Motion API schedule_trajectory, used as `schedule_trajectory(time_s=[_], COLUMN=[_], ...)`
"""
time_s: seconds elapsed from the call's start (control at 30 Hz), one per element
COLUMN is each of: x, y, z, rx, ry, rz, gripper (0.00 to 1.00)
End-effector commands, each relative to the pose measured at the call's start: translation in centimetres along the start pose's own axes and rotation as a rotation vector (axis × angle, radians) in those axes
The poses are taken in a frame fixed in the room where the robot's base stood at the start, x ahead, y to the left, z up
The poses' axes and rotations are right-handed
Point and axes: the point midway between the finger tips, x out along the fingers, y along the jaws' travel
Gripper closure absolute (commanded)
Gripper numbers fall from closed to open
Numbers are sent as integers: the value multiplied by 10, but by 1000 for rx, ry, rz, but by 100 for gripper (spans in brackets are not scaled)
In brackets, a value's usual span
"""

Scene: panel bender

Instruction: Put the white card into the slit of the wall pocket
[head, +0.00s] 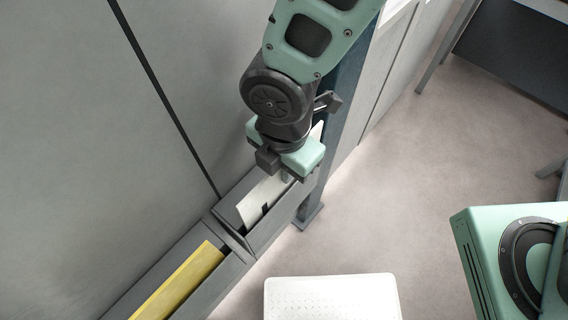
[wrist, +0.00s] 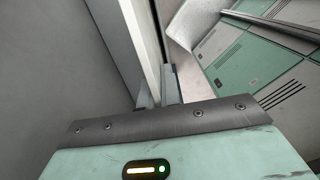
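The white card (head: 258,203) is at the right-hand compartment of the grey wall pocket (head: 287,208) in the head view. Its lower part seems to be within the opening, behind the front wall; I cannot tell how deep. In the wrist view, the fingers (wrist: 158,97) stand either side of a pale upright strip, apparently the card (wrist: 151,45) seen nearly edge-on.
A yellow piece (head: 185,283) sits in the left-hand compartment. A dark post (head: 343,105) stands close behind my gripper. A white perforated box or stool (head: 333,297) and a green machine (head: 490,250) are to the right. Open floor (head: 400,190) lies between.

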Motion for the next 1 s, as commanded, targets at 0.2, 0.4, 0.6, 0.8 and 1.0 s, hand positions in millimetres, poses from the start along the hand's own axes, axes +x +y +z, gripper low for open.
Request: schedule_trajectory(time_s=[0.2, 0.4, 0.6, 0.8, 1.0], x=[7, 7, 7, 7, 2], y=[0, 0, 0, 0, 0], z=[0, 0, 0, 0, 0], rx=[-1, -1, 0, 0, 0], ry=[0, 0, 0, 0, 1], rz=[0, 0, 0, 0, 1], gripper=[100, 100, 76, 70, 70])
